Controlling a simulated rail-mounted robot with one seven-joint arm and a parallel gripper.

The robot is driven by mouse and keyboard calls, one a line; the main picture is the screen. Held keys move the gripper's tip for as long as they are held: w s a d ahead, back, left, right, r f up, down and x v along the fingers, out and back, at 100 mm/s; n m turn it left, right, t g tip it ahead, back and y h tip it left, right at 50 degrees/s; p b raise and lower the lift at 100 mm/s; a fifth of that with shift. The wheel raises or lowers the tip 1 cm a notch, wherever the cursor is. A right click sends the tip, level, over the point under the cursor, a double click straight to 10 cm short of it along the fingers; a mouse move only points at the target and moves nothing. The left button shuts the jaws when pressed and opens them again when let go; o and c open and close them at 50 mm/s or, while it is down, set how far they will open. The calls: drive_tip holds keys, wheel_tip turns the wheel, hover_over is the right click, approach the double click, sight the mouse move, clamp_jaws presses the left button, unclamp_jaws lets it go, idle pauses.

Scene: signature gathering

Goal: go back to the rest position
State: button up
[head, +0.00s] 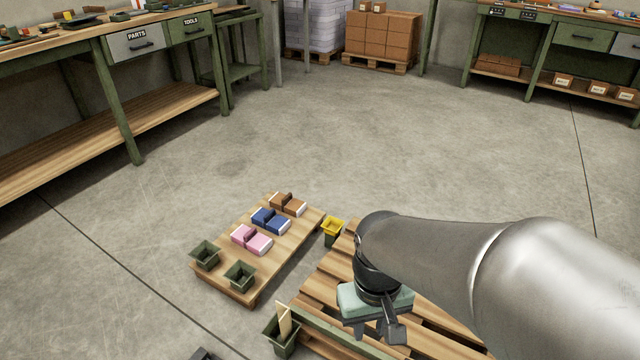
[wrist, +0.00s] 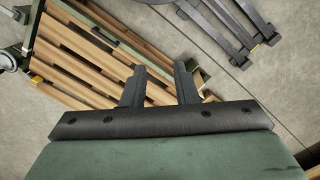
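My gripper (head: 377,330) is at the lower middle of the head view, pointing down above the slatted wooden pallet (head: 322,279). In the wrist view, the two dark fingers of my gripper (wrist: 161,72) stand apart with nothing between them. The pallet slats (wrist: 75,45) show beyond and below the fingers, at the upper left of the wrist view. The gripper looks clear of the slats, though the exact gap is hard to tell.
A low wooden board (head: 283,258) left of the pallet carries brown (head: 288,204), blue (head: 270,220) and pink (head: 251,239) book-like items and two green bins (head: 205,254). A yellow bin (head: 333,230) and a green bin with a wooden piece (head: 281,335) stand near the pallet. Open floor lies behind.

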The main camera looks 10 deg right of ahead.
wheel_tip(320, 180, up, 29)
drive_tip(key=a+t+p, duration=0.1)
drive_tip(key=p, duration=2.5)
drive_tip(key=shift+a, duration=0.25)
drive_tip(key=shift+r, duration=0.1)
